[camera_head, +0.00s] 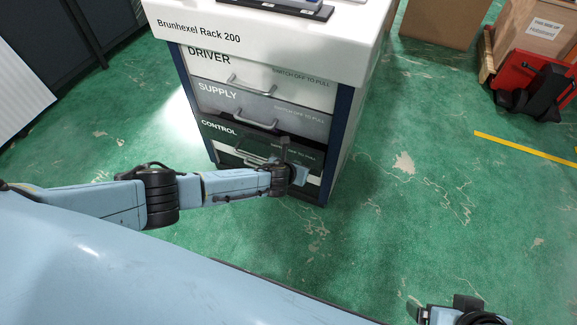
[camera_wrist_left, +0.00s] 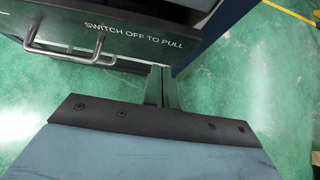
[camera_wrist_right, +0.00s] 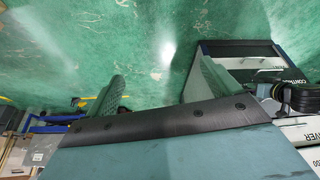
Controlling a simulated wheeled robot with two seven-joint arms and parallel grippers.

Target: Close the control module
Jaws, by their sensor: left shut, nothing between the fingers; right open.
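The control module (camera_head: 221,137) is a dark drawer labelled CONTROL in the white-and-blue rack. It seems to stand out a little, with a dark gap above its front. In the left wrist view its front (camera_wrist_left: 130,43) carries a metal handle (camera_wrist_left: 65,45). My left gripper (camera_head: 285,150) is shut and empty in front of the drawer's right part. In the left wrist view its fingertips (camera_wrist_left: 160,72) are by the lower right of the front; I cannot tell whether they touch. My right gripper (camera_head: 440,305) is open and empty, low at the right, away from the rack.
The supply drawer (camera_head: 290,115) and driver drawer (camera_head: 300,77) sit above, each with a handle. Cardboard boxes (camera_head: 535,25) and a red case (camera_head: 520,75) stand at the right. Green floor (camera_head: 400,200) right of the rack is clear.

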